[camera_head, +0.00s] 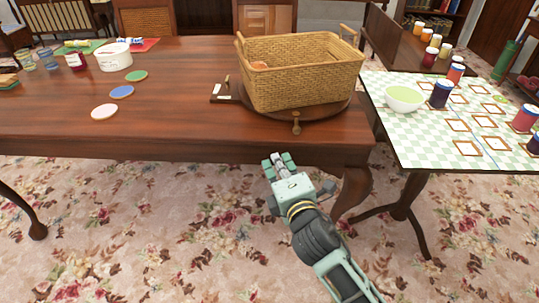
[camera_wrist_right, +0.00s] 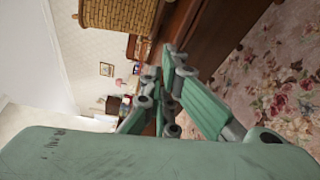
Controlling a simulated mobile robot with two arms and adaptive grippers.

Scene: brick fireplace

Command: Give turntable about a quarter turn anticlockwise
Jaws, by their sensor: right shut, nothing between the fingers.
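The turntable (camera_head: 326,110) is a dark round wooden disc on the brown table, near its right end. A wicker basket (camera_head: 305,82) stands on it and hides most of its top. A wooden peg (camera_head: 296,122) stands at the turntable's front edge, and another small peg (camera_head: 227,79) shows at its left. My right gripper (camera_head: 278,161) is shut and empty, in front of the table's front edge, below the front peg and apart from it. In the right wrist view my right gripper (camera_wrist_right: 164,62) points toward the table, with the basket (camera_wrist_right: 118,14) at the top. My left gripper is out of view.
The brown table (camera_head: 175,95) holds coloured coasters (camera_head: 121,92) and a white tub (camera_head: 114,57) at left. A small white card (camera_head: 217,89) lies beside the turntable. A checkered table (camera_head: 430,130) with a bowl (camera_head: 404,98) and jars stands close at right.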

